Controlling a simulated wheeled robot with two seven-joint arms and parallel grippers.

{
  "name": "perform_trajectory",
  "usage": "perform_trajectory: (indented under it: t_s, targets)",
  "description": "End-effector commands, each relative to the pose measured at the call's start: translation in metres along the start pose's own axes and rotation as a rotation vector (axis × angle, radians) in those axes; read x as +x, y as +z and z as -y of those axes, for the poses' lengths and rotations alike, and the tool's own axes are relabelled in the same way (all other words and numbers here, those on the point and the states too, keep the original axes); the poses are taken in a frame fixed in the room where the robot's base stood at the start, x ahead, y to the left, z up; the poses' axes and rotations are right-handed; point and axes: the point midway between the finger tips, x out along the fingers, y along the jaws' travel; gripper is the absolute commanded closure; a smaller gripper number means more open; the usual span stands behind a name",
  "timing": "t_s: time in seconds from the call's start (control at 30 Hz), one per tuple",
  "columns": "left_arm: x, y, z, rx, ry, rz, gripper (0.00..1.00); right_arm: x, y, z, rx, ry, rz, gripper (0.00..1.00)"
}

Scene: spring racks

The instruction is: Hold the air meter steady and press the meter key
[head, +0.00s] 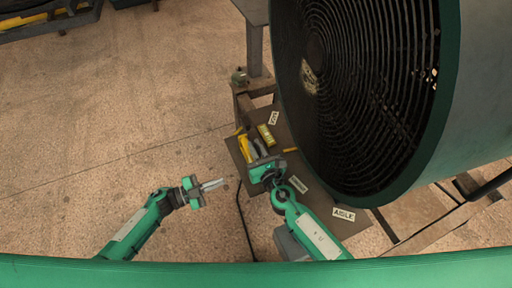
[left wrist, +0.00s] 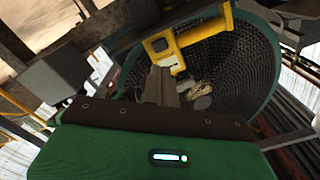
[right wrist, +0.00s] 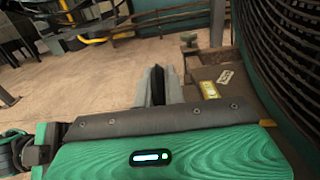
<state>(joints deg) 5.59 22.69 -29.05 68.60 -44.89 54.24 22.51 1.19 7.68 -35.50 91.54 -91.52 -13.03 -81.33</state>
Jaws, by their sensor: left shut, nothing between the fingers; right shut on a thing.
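A yellow item (head: 244,147), which I take for the air meter, is beside my right fingers over the bench in the head view. In the left wrist view a yellow frame-shaped body (left wrist: 186,42) with a pale window stands before the fan grille; I take it for the same meter. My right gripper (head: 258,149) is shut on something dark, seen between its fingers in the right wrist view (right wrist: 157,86). My left gripper (head: 220,184) is shut and empty, left of the bench and apart from the meter. I cannot make out the meter key.
A large green-rimmed fan (head: 440,120) with a dark round grille fills the right. A bench (head: 316,194) beneath bears label cards, a yellow block (head: 266,134) and a small yellow piece (head: 290,149). Open floor (head: 130,120) lies to the left.

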Motion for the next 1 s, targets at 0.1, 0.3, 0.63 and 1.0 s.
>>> perform_trajectory:
  t_s: [0.1, 0.3, 0.63, 1.0]
  targets:
    - [0.0, 0.0, 0.0, 0.0, 0.0, 0.0, 1.0, 0.0, 0.0, 0.0, 0.0, 0.0, 0.0, 1.0]
    - [0.0, 0.0, 0.0, 0.0, -0.001, 0.001, 1.0, 0.0, 0.0, 0.0, 0.0, 0.0, 0.0, 1.0]
    - [0.009, -0.002, 0.024, -0.041, -0.14, 0.112, 1.0, 0.0, 0.0, 0.0, 0.0, 0.0, 0.0, 1.0]
    - [0.01, -0.003, 0.041, -0.239, -0.357, 0.387, 1.0, 0.0, 0.0, 0.0, 0.0, 0.0, 0.0, 1.0]
